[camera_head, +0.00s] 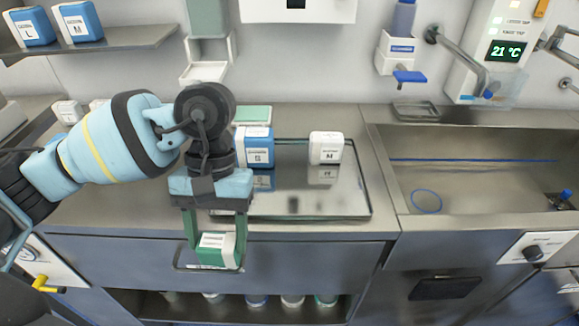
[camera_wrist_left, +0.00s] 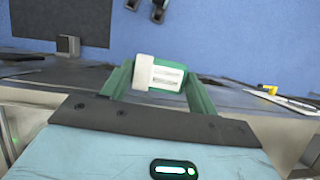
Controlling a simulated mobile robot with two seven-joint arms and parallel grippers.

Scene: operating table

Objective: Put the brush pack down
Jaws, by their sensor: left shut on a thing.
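The brush pack (camera_head: 217,248) is a small green and white box with a printed label. My left gripper (camera_head: 214,252) is shut on it, with a green finger on each side. In the head view it appears over the drawer front, below the counter's front edge. In the left wrist view the pack (camera_wrist_left: 158,74) sits between the two green fingers (camera_wrist_left: 160,90), white end to the left. My right gripper is not in either view.
A metal tray (camera_head: 345,205) on the counter holds a blue and white box (camera_head: 257,147) and a white box (camera_head: 326,147). A steel sink (camera_head: 470,180) lies to the right. The tray's front middle is clear. A shelf (camera_head: 110,40) is at upper left.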

